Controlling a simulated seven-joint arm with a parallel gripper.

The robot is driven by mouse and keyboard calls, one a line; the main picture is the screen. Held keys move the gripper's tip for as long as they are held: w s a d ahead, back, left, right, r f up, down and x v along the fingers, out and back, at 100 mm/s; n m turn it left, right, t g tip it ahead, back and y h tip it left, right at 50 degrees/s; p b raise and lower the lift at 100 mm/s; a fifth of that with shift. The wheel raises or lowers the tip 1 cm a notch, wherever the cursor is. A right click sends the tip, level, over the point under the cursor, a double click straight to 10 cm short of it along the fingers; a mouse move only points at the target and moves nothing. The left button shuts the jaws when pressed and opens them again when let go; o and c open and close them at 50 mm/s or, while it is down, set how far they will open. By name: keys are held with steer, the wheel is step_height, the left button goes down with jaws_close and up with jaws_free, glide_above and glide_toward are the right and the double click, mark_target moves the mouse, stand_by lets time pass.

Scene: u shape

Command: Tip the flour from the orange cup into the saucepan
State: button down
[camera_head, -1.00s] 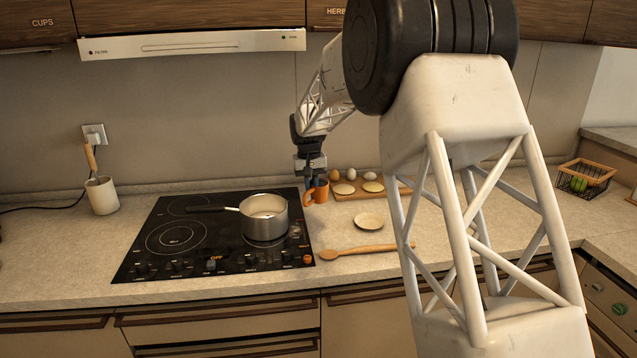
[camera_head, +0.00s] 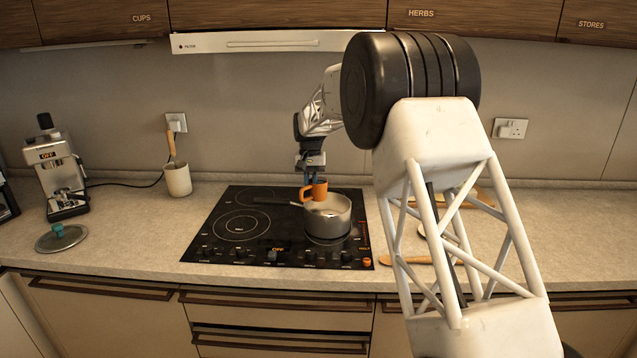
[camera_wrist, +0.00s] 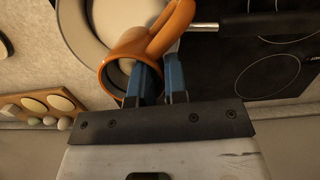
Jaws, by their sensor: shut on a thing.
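My gripper (camera_head: 311,176) is shut on the orange cup (camera_head: 318,189) and holds it above the back of the saucepan (camera_head: 328,217). The saucepan is grey with a dark handle pointing left and stands on the right side of the hob. In the wrist view the blue fingers of my gripper (camera_wrist: 158,82) grip the orange cup (camera_wrist: 150,42) at its wall, and its handle rises to the upper right. Pale stuff shows inside the cup. The saucepan (camera_wrist: 92,48) lies behind it, with pale contents. The cup looks upright or nearly so.
The black hob (camera_head: 225,250) reads OFF. A wooden board with eggs and round pale pieces (camera_wrist: 45,103) shows in the wrist view. A coffee machine (camera_head: 60,172), a glass lid (camera_head: 62,238) and a utensil pot (camera_head: 178,180) stand at left. My arm hides part of the right counter.

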steer(key=shift+r, duration=0.15)
stand_by(0.3)
steer(key=shift+d+r+y, duration=0.15)
steer(key=shift+r+y, duration=0.1)
steer(key=shift+y, duration=0.35)
steer(key=shift+s+d+r+t+y, duration=0.1)
steer(key=shift+r+t+y, duration=0.5)
steer(key=shift+y, duration=0.6)
steer(key=shift+y, duration=0.4)
steer(key=shift+s+d+r+t+y, duration=0.15)
steer(key=shift+r+t+y, duration=0.15)
steer(key=shift+y, duration=0.4)
steer(key=shift+w+d+r+t+y, duration=0.15)
steer(key=shift+t+y, duration=0.15)
steer(key=shift+y, duration=0.4)
steer(key=shift+s, duration=0.1)
